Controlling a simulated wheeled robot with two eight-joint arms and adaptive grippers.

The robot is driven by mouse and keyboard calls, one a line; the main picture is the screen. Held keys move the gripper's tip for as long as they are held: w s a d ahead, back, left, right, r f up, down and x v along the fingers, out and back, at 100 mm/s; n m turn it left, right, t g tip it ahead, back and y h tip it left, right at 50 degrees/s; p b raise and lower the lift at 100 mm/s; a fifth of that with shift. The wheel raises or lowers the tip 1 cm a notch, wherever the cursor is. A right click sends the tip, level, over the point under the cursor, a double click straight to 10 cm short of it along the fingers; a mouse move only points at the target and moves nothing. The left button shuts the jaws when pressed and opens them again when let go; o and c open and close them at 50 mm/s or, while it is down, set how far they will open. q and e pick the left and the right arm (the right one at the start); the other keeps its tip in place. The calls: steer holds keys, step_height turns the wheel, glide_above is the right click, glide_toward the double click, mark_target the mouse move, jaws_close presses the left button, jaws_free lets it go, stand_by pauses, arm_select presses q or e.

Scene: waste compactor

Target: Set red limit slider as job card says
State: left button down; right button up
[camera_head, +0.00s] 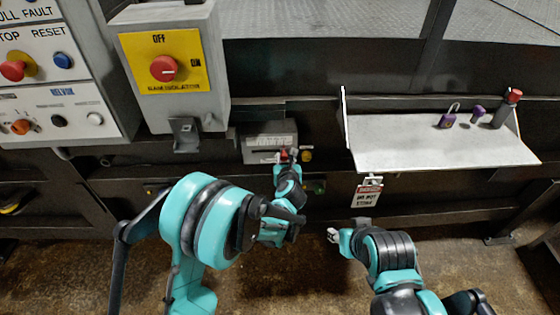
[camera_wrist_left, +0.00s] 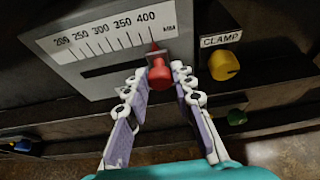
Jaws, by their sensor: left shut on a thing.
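A thin pointer above the knob stands by the 400 end of the scale. My left gripper (camera_wrist_left: 160,82) is shut on the red knob, a finger at each side. In the head view the slider box (camera_head: 268,142) is in the middle, with my left gripper (camera_head: 288,162) at its front. My right gripper (camera_head: 334,235) is low and apart from the box; its opening is too small to judge. I cannot identify a job card.
A yellow knob labelled CLAMP (camera_wrist_left: 224,65) is close right of the slider, with a green knob (camera_wrist_left: 237,117) below it. A grey shelf (camera_head: 430,150) holds a purple padlock (camera_head: 448,117) and small items. A red-and-white tag (camera_head: 367,195) hangs under it. A switch box (camera_head: 165,65) stands left.

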arm_select(q)
steer(key=shift+d, duration=0.2)
steer(key=c, duration=1.3)
jaws_free()
steer(key=shift+d, duration=0.1)
steer(key=v, duration=1.2)
